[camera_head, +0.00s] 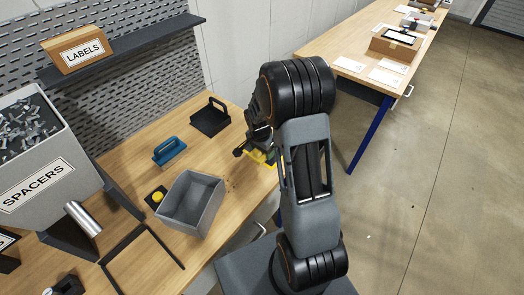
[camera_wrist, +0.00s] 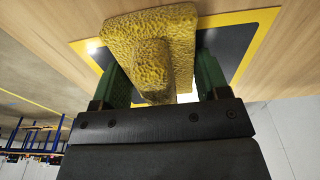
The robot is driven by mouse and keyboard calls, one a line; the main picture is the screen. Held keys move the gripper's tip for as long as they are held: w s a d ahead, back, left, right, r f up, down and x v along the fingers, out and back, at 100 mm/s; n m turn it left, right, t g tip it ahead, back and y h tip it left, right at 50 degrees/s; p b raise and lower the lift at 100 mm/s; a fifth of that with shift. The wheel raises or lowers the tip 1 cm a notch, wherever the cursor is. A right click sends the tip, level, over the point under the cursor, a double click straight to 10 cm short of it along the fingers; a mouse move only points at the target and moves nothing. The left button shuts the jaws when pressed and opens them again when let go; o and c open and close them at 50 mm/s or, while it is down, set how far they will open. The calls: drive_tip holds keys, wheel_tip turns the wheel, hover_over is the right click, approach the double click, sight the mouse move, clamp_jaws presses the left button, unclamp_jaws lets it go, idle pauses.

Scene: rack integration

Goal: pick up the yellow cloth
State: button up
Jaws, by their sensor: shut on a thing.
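The yellow cloth (camera_wrist: 150,45) is a rough, textured bundle in the wrist view. It sits between the two green fingers of my gripper (camera_wrist: 155,85), which is shut on it. Behind it lies a dark mat with a yellow border (camera_wrist: 228,40) on the wooden table. In the head view a small patch of yellow (camera_head: 262,157) shows below my gripper at the table's right edge; my arm hides most of that spot. I cannot tell whether the cloth touches the mat.
On the wooden workbench (camera_head: 225,220) stand a grey open bin (camera_head: 207,193), a blue-handled tool (camera_head: 169,150), a black-handled tool (camera_head: 210,118) and a spacers bin (camera_head: 40,170). A labels box (camera_head: 77,49) is on the shelf. A second table (camera_head: 345,50) stands at the back right; floor between is clear.

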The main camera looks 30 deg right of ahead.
drive_tip(key=shift+r, duration=0.1)
drive_tip(key=shift+r, duration=0.55)
drive_tip(key=s+d+r+b, duration=0.3)
drive_tip(key=s+r, duration=0.8)
drive_tip(key=s, duration=0.2)
drive_tip(key=shift+s+r, duration=0.35)
drive_tip(key=shift+d, duration=0.1)
